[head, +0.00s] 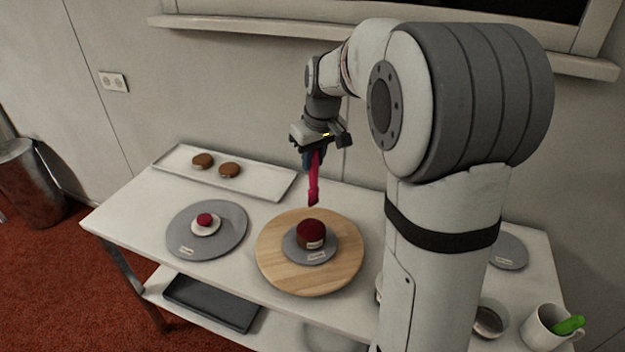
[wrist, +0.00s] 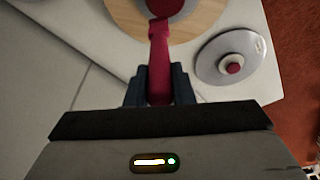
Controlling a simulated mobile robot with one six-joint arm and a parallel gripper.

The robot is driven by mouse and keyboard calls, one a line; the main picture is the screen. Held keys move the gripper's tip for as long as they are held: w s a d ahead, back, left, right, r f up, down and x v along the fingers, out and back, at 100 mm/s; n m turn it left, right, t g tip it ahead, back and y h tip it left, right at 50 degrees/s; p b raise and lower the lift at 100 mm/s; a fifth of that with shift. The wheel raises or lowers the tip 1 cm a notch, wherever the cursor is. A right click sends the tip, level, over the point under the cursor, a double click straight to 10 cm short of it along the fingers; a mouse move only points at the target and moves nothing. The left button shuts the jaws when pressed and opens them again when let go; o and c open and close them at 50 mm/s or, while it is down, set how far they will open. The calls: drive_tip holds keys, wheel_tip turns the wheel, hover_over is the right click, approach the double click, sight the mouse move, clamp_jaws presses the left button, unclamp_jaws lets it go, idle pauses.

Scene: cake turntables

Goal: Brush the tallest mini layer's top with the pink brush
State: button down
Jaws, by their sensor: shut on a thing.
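My gripper (head: 312,158) is shut on the pink brush (head: 314,185), which hangs down with its head lowest. In the wrist view the brush (wrist: 160,62) is between the fingers (wrist: 158,88) of my gripper. A mini layer with a dark red top (head: 310,229) stands on a grey plate on the wooden turntable (head: 345,268). The brush head is above and behind it, seemingly apart from it. A smaller, shorter red-topped layer (head: 205,219) stands at the left on a white disc. My arm hides part of the table's right side.
A grey turntable (head: 222,243) carries the smaller layer. A white tray (head: 262,186) with two brown cakes lies at the back left. A white mug (head: 541,328) with a green item, a bowl (head: 489,320) and a grey disc (head: 508,251) are at the right.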

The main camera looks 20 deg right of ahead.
idle(0.4)
drive_tip(key=s+b+x, duration=0.1)
drive_tip(key=b+x, duration=0.3)
drive_tip(key=x, duration=0.2)
drive_tip(key=shift+w+a+f, duration=0.2)
drive_tip(key=shift+a, duration=0.2)
drive_tip(key=c, duration=1.7)
unclamp_jaws()
drive_tip(key=shift+c, duration=0.2)
clamp_jaws()
drive_tip(key=shift+f+b, duration=0.4)
drive_tip(key=shift+b, duration=0.15)
drive_tip(key=shift+a, duration=0.1)
